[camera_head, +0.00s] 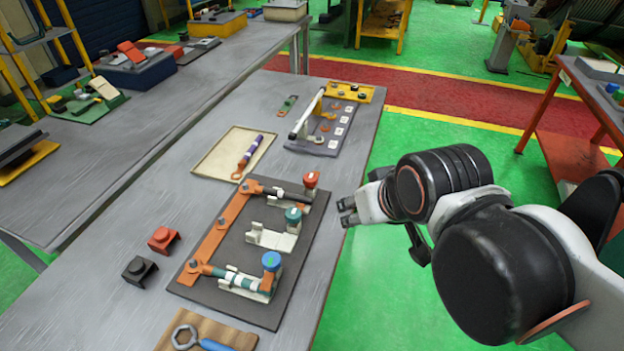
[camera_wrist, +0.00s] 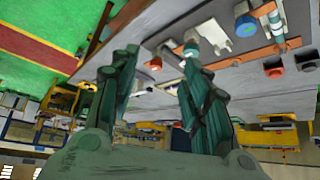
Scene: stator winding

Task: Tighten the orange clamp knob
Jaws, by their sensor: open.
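The orange clamp knob (camera_head: 311,179) tops the far clamp on the dark fixture board (camera_head: 262,310). In the wrist view the orange knob (camera_wrist: 155,63) shows small between the fingers. A teal knob (camera_head: 293,215) and a blue knob (camera_head: 271,260) stand on the nearer clamps. A dark bar (camera_head: 275,191) runs through the far clamp; a teal and white bar (camera_head: 222,274) lies in the near one. My gripper (camera_head: 347,212) is open and empty, to the right of the board, apart from the knob. Its two fingers (camera_wrist: 160,72) show spread in the wrist view.
A red block (camera_head: 163,239) and a black block (camera_head: 138,269) lie left of the board. A tan tray (camera_head: 208,165) and a grey rack (camera_head: 296,147) are beyond it. A wrench (camera_head: 186,337) lies on a wooden board in front.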

